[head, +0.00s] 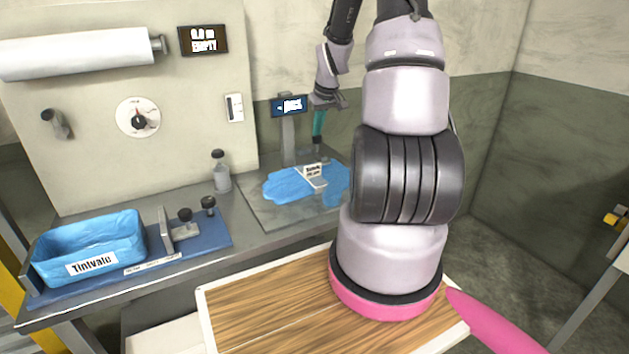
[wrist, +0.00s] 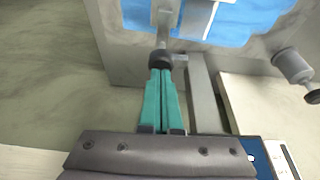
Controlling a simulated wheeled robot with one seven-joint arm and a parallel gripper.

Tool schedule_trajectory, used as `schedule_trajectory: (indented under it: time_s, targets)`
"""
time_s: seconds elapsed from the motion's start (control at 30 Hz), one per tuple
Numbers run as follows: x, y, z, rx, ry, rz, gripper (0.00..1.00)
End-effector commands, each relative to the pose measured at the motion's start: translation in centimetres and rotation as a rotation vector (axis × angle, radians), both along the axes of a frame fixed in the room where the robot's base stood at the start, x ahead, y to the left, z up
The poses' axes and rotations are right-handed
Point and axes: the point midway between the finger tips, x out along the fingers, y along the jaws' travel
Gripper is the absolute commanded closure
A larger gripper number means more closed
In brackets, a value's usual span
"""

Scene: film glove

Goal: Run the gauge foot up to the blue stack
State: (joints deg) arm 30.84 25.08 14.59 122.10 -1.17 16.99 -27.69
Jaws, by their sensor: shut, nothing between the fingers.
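The blue stack (head: 287,185) of flat film lies on a grey plate on the bench. It also shows at the top of the wrist view (wrist: 255,18). The gauge stands behind it, with a grey column (head: 288,145) and a small blue display (head: 289,106). A dark round knob (wrist: 160,58) sits on a pale rod (wrist: 166,18), seemingly the gauge foot, reaching toward the stack. I cannot tell whether it touches the film. My gripper (head: 317,140) has its teal fingers shut and empty, tips (wrist: 161,72) at the knob, touching or very close.
A white label card (head: 313,175) lies on the stack. A grey bottle (head: 221,172) stands to its left. Further left are a blue mat (head: 213,237) with black-knobbed fittings and a blue tray (head: 92,245) marked Tintvale. A wall panel (head: 85,115) rises behind the bench.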

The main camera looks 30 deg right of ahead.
Motion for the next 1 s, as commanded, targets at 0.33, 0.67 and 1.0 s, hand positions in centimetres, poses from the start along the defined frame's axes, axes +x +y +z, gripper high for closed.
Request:
schedule_trajectory:
  time_s: [0.33,0.67,1.0]
  targets:
    - [0.0,0.0,-1.1,0.000,0.001,0.000,1.00]
    - [0.0,0.0,-2.1,0.001,0.001,0.000,1.00]
    - [0.0,0.0,-2.2,0.000,0.001,0.000,1.00]
